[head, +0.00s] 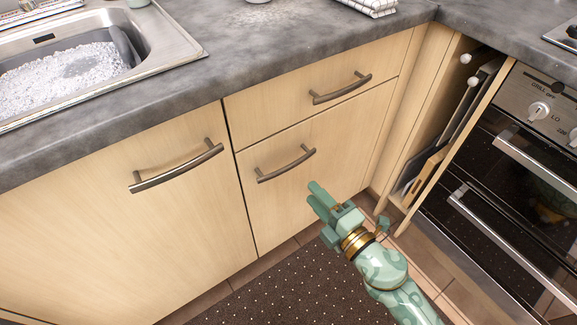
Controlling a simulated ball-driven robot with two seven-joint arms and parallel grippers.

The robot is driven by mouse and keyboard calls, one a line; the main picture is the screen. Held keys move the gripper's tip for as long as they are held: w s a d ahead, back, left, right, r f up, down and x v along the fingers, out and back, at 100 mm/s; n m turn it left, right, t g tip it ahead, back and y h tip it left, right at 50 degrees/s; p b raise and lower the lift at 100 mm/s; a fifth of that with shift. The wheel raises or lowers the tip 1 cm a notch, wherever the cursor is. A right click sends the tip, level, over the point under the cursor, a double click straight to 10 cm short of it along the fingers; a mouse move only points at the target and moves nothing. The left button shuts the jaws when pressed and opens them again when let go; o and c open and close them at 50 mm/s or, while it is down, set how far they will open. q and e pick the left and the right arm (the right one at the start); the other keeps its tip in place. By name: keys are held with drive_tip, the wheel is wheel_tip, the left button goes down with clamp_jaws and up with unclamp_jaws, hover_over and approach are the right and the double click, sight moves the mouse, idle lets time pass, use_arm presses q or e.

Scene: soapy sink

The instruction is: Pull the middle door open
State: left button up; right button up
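The middle door (325,150) is a pale wood cabinet door below a drawer, and it is shut. Its dark metal bar handle (286,165) runs slantwise near the door's upper left. My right gripper (312,193) is green and comes in from the lower right. Its fingertips point up and left, and in the picture they lie just below the right end of the handle, apart from it. The two fingers look a little apart, with nothing seen between them. My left gripper is not in view.
A wider shut door (110,220) with its own handle is on the left. A shut drawer (310,98) sits above the middle door. An open narrow compartment with trays (450,125) and an oven (515,170) are on the right. A dotted mat (300,290) lies on the floor.

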sight(290, 168)
drive_tip(key=b+x, duration=0.1)
drive_tip(key=x, duration=0.8)
drive_tip(key=shift+w+f, duration=0.1)
drive_tip(key=shift+w+a, duration=0.4)
drive_tip(key=shift+w, duration=0.1)
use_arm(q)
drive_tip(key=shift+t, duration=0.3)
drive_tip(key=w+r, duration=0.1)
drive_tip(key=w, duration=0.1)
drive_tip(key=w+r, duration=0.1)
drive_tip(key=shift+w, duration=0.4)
use_arm(e)
clamp_jaws()
